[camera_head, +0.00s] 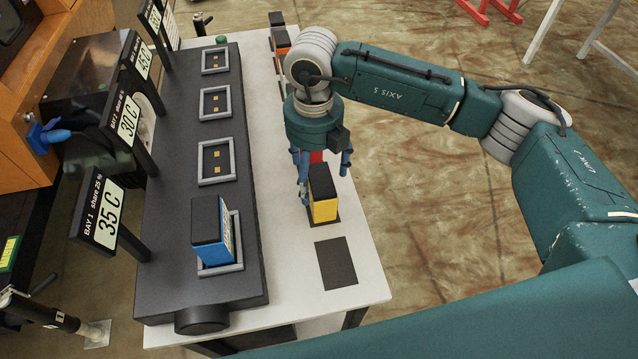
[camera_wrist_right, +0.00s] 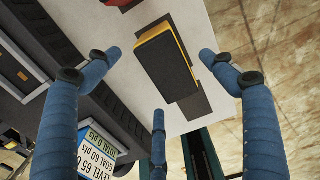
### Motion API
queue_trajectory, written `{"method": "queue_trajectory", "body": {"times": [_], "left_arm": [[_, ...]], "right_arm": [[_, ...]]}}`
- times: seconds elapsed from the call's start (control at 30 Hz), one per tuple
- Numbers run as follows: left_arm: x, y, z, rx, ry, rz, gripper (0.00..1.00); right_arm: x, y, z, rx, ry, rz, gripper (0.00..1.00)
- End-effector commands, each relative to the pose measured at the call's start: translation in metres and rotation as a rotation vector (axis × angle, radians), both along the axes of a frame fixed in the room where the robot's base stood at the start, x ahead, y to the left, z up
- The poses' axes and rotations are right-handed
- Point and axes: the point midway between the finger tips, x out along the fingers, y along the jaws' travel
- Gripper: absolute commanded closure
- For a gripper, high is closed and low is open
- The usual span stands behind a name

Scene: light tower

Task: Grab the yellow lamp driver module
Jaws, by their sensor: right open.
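The yellow lamp driver module (camera_head: 325,211) has a black top and stands on a dark pad on the white table. In the right wrist view the yellow module (camera_wrist_right: 166,62) lies between the spread fingers, its black top facing the camera. My right gripper (camera_head: 324,178) is open, just behind and above the module in the head view. In the right wrist view the blue fingers of the right gripper (camera_wrist_right: 160,78) show gaps around the module; I cannot tell whether any finger touches it. My left gripper is not in view.
A blue module (camera_head: 226,236) sits in the nearest bay of the dark rack (camera_head: 165,270); several other bays are empty. A red module (camera_head: 316,157) is partly hidden behind my gripper. An orange module (camera_head: 281,40) stands farther back. An empty dark pad (camera_head: 336,264) lies nearer.

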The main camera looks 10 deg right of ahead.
Motion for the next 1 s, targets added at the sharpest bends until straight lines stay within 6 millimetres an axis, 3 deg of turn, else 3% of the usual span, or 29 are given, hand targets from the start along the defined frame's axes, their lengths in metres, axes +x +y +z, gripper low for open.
{"method": "queue_trajectory", "body": {"times": [0.27, 0.6, 0.9, 0.93, 1.0], "left_arm": [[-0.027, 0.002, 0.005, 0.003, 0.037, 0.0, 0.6], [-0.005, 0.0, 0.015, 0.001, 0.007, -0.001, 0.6], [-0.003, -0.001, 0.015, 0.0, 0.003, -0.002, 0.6], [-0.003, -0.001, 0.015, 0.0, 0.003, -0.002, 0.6], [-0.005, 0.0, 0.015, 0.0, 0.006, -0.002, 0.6]], "right_arm": [[0.0, 0.0, -0.029, 0.001, 0.002, -0.002, 0.18], [0.0, 0.0, -0.074, 0.002, 0.003, -0.003, 0.18], [0.0, 0.0, -0.081, 0.002, 0.0, -0.001, 0.18], [0.0, 0.0, -0.081, 0.002, 0.0, -0.001, 0.2], [0.0, 0.0, -0.081, 0.002, 0.0, -0.001, 0.34]]}}
